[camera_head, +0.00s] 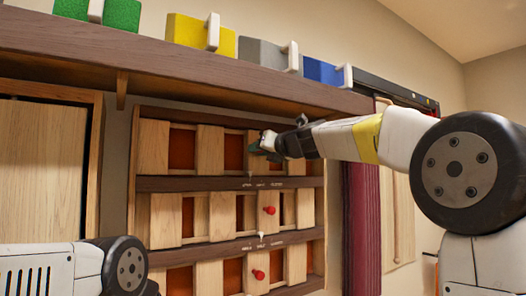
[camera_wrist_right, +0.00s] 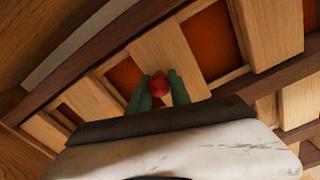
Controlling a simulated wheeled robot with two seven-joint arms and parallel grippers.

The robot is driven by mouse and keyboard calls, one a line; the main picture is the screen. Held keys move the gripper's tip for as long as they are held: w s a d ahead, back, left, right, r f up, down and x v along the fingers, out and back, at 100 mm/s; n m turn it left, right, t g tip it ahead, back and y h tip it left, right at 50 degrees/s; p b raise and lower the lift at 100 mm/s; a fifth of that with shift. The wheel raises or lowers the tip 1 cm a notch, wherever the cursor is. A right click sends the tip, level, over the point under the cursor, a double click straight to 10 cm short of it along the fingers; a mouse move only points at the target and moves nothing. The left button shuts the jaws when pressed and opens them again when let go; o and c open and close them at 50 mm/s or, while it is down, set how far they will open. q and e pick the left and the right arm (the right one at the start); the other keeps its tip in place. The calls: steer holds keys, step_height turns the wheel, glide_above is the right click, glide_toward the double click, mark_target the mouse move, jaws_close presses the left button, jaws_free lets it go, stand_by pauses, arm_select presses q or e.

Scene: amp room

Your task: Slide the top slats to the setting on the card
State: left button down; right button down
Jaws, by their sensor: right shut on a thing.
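The slat panel stands on the wall in the head view, with rows of pale wooden slats over dark red-orange openings. In its top row, slats (camera_head: 210,148) alternate with openings (camera_head: 182,149). My right gripper (camera_head: 268,143) is at the right part of this row. In the right wrist view its green fingers (camera_wrist_right: 158,88) are shut on a red knob (camera_wrist_right: 159,80) on a top slat (camera_wrist_right: 170,50). Small lettering and a white pointer show on the rail (camera_head: 225,184) below. I cannot make out a setting card. My left gripper is out of view.
The lower rows carry red knobs (camera_head: 269,210) (camera_head: 258,274). A dark wooden shelf (camera_head: 190,72) runs above, holding green (camera_head: 122,14), yellow (camera_head: 186,30), grey (camera_head: 262,52) and blue (camera_head: 320,70) boxes. A dark red curtain (camera_head: 363,230) hangs at right.

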steer(key=shift+s+a+f, duration=0.1)
steer(key=shift+s+a, duration=0.05)
steer(key=shift+a, duration=0.1)
steer(key=c, duration=1.2)
jaws_free()
steer(key=shift+s+d, duration=0.1)
steer(key=shift+s+d, duration=0.2)
steer(key=shift+s, duration=0.05)
steer(key=v, duration=0.7)
